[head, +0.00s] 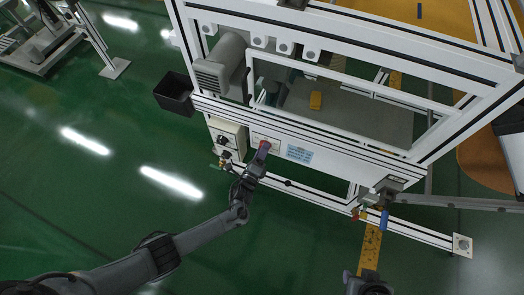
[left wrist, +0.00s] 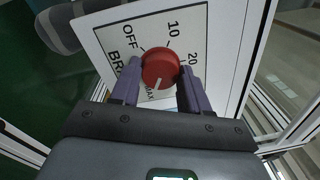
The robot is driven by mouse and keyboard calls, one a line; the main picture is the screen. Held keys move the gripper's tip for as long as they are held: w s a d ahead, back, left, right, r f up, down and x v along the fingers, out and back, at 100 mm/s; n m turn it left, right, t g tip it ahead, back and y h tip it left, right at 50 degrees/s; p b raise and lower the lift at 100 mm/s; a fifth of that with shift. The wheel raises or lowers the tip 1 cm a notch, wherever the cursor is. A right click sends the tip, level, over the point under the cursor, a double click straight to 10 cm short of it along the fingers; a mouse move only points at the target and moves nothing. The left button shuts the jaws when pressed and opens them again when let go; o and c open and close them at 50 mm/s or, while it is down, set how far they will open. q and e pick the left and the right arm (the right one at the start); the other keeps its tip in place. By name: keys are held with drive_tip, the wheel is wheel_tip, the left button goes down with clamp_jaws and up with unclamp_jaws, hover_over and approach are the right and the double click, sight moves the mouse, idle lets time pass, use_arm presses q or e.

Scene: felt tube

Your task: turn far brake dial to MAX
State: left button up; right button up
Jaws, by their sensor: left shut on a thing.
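The red brake dial (left wrist: 160,68) sits on a white plate (left wrist: 112,40) printed with OFF, 10, 20 and MAX. Its white pointer line points down in the left wrist view, toward the MAX mark. My left gripper (left wrist: 159,84) is shut on the dial, one finger on each side of its rim. In the head view the dial (head: 264,145) shows as a small red spot at the tip of my left gripper (head: 262,153), on the machine's front panel. The fingers hide part of the print.
A grey control box (head: 227,136) with dark knobs is left of the dial, and a blue-and-white label (head: 299,153) is right of it. A black bin (head: 175,93) hangs at the frame's left. Coloured fittings (head: 384,218) hang at the right. Green floor in front is open.

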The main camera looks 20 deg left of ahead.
use_arm(q)
drive_tip(key=o, duration=1.1)
drive_tip(key=shift+c, duration=0.2)
drive_tip(key=s+p, duration=0.3)
drive_tip(key=s, duration=0.7)
drive_tip(key=shift+s+a+f, duration=0.15)
drive_tip(key=shift+s+f, duration=0.15)
drive_tip(key=shift+s, duration=0.1)
